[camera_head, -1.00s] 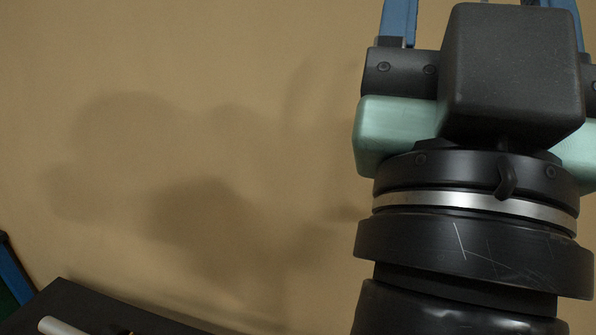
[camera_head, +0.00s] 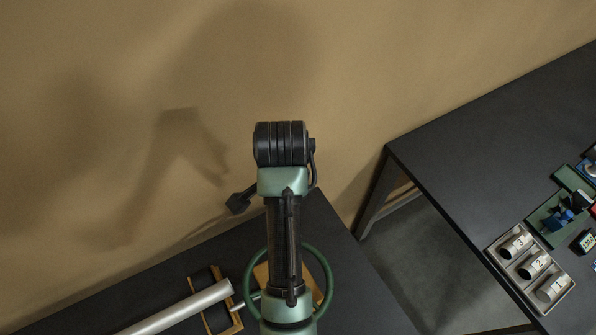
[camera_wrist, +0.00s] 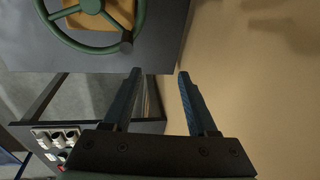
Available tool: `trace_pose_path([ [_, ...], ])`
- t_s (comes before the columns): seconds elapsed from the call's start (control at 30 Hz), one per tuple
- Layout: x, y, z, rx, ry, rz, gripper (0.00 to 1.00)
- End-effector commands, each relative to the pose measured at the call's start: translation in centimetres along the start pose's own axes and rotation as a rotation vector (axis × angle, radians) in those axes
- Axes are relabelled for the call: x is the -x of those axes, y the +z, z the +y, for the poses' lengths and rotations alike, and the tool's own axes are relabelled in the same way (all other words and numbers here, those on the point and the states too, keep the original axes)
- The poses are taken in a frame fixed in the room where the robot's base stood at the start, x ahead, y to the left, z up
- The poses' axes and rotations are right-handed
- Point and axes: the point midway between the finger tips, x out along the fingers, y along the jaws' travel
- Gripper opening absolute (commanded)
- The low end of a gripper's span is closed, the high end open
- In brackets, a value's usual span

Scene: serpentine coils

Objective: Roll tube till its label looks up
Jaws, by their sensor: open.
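A long pale silver tube (camera_head: 180,308) lies at the lower left of the head view, on the dark table, running out past the lower edge; I see no label on it. Three short pale tubes marked 3 (camera_head: 516,243), 2 (camera_head: 534,265) and 1 (camera_head: 552,288) lie side by side in a grey tray (camera_head: 497,256) on the right table. Their numbers show to the camera. The tray also shows small in the wrist view (camera_wrist: 42,131). My gripper (camera_wrist: 159,73) is open, with nothing between its blue fingers, and apart from all tubes.
A green handwheel (camera_wrist: 97,48) with a black knob stands by a wooden block on the near dark table. Green holders (camera_head: 546,222) and small parts lie beyond the tray. A floor gap (camera_head: 425,255) parts the two tables. The tan wall is close to my gripper.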

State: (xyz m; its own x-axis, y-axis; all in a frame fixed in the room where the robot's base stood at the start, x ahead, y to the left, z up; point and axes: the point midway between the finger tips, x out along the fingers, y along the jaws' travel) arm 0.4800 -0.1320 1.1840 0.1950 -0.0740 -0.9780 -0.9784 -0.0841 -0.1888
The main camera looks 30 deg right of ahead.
Motion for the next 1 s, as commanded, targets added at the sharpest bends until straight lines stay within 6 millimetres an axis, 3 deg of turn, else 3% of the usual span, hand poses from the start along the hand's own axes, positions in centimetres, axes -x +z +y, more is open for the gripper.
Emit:
trace_pose_path([
  [0.1, -0.9, 0.8, 3.4, -0.100, 0.151, -0.061, 0.58],
  [0.2, -1.6, 1.1, 4.5, -0.134, 0.199, -0.078, 0.58],
  [0.5, -5.0, 1.5, 5.4, -0.133, 0.206, -0.080, 0.58],
  [0.8, -10.9, 2.1, 6.5, -0.133, 0.201, -0.079, 0.58],
  [1.0, -13.2, 2.2, 6.8, -0.134, 0.198, -0.078, 0.58],
])
